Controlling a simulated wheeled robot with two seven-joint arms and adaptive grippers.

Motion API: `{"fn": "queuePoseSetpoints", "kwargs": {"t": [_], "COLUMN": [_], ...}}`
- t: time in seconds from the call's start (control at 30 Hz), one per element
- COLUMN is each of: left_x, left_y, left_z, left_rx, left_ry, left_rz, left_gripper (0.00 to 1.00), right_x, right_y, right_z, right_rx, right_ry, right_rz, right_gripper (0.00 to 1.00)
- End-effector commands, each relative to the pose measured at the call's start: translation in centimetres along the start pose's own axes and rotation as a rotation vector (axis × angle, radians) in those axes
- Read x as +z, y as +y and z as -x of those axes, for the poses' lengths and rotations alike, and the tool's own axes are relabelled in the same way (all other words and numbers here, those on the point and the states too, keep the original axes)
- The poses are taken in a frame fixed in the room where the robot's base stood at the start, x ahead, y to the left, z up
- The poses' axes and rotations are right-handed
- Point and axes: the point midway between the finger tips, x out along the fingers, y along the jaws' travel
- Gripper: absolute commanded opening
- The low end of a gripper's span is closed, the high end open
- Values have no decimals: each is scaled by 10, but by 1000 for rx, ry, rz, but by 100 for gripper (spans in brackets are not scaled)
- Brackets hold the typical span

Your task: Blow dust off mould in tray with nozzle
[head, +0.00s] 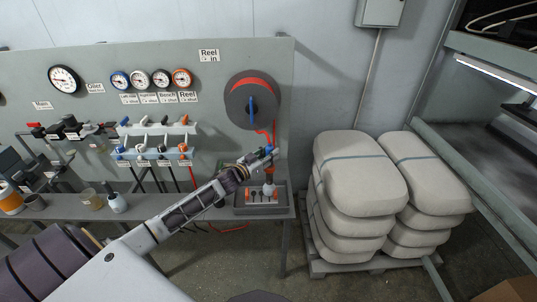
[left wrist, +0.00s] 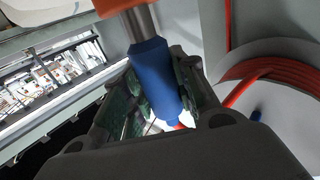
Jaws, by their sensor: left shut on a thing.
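The nozzle has a blue body and metal tube in the left wrist view (left wrist: 153,75), with an orange part at the top edge. My left gripper (left wrist: 160,95) is shut around the blue body. In the head view my left gripper (head: 262,157) is at the bench's right end, above a dark grey tray (head: 242,210). The nozzle (head: 269,174) hangs downward from it, its lower end over the tray. The mould (head: 256,197) in the tray shows small orange and light patches and is partly hidden by the nozzle. Whether the tip touches it, I cannot tell. My right gripper is not in view.
A hose reel (head: 252,100) with red hose hangs on the grey panel above the tray. Gauges and valves (head: 153,138) line the panel to the left. Cups (head: 117,203) stand on the bench (head: 190,208). Stacked sacks (head: 352,185) sit on a pallet at right.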

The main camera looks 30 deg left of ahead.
Motion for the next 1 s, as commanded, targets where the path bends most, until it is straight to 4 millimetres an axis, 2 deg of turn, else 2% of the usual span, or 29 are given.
{"fn": "queuePoseSetpoints", "kwargs": {"t": [0.37,1.0], "left_x": [-2,-2], "left_y": [2,2], "left_z": [-2,-2], "left_rx": [1,1], "left_ry": [3,3], "left_rz": [0,0], "left_gripper": [0,0], "right_x": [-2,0], "right_y": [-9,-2], "right_z": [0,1], "right_rx": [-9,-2], "right_ry": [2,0], "right_rz": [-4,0], "right_gripper": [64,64]}}
